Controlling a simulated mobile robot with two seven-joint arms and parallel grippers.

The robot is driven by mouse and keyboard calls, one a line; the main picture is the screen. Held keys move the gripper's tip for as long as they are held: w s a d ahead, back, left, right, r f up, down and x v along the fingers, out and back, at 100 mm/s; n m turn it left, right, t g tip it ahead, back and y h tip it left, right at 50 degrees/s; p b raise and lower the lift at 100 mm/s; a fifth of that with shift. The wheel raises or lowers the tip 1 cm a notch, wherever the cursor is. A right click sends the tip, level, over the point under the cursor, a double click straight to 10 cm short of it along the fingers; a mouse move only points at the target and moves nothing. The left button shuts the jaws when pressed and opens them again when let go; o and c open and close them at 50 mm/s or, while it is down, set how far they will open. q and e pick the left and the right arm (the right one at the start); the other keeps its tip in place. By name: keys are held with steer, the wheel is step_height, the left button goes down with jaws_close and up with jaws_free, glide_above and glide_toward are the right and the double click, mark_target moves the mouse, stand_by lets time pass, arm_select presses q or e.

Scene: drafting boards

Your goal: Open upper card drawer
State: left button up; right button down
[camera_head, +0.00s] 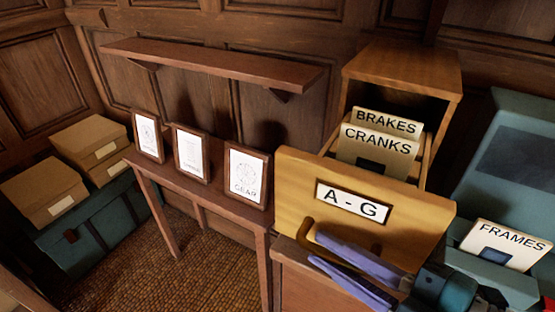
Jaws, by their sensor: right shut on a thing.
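The upper card drawer (408,208) is a yellow wooden drawer labelled A - G. It is pulled well out of its wooden cabinet (405,68). Cards marked BRAKES (387,121) and CRANKS (379,141) stand upright in it. My right gripper (318,247) has purple fingers and is at the drawer's brass handle (305,232), below the label. It is shut on the handle, and the fingers partly cover it. My left gripper is not in view.
A teal case (512,150) with a FRAMES card (505,246) stands at the right. A narrow table (203,185) with framed pictures is left of the drawer, under a wall shelf (210,65). Boxes (44,190) sit on a teal trunk (90,235) at the far left.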

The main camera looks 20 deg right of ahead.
steer(key=c, duration=1.2)
jaws_free()
steer(key=shift+o, duration=0.2)
steer(key=shift+s, duration=0.1)
steer(key=b+v, duration=0.1)
steer(key=v, duration=0.8)
steer(key=shift+s, duration=0.35)
steer(key=shift+d, duration=0.15)
